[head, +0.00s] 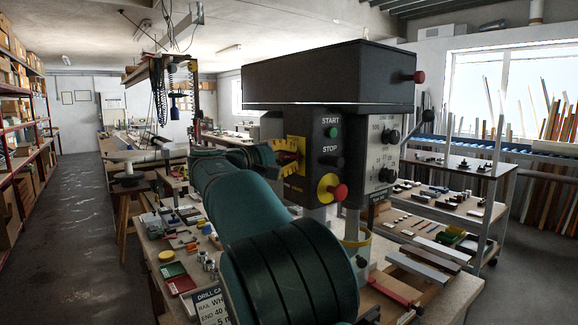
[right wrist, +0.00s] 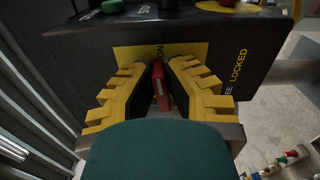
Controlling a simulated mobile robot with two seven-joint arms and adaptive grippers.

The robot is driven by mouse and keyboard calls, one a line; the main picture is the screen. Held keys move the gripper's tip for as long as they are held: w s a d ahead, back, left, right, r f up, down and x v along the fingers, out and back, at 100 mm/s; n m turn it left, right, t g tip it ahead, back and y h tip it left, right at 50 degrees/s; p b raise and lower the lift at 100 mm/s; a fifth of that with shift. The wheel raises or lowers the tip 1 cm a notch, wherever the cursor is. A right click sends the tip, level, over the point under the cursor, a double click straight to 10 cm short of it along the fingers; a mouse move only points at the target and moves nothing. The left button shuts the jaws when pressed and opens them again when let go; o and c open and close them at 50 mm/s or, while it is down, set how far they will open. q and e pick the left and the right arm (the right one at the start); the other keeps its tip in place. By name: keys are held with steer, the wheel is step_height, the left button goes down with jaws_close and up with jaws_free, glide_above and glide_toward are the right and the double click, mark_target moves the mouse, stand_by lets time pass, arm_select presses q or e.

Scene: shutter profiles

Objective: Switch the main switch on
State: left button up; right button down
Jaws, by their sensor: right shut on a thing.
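The main switch has a red handle (right wrist: 160,88) on a yellow plate (right wrist: 128,54) on the side of the drill's dark head (head: 330,75). In the right wrist view the word ON shows above the handle and LOCKED is printed to the right. The handle stands nearly upright in that picture, leaning slightly. My right gripper (right wrist: 161,70), with stepped yellow fingers, is shut on the red handle, one finger on each side. In the head view my right gripper (head: 287,150) is at the switch, partly covering it. My left gripper is not in view.
The drill's front carries a green START button (head: 332,132), a dark STOP button (head: 331,162) and a red emergency knob (head: 337,192) close to my gripper. A bench (head: 160,245) with small parts and a sign stands below. Shelves (head: 15,130) line the left wall beside a clear aisle.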

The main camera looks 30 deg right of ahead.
steer(key=shift+d+m+b, duration=0.1)
steer(key=shift+m+b, duration=0.35)
steer(key=shift+m, duration=0.15)
steer(key=c, duration=1)
jaws_free()
steer(key=a, duration=0.8)
steer(key=s+a, duration=0.1)
steer(key=a, duration=0.3)
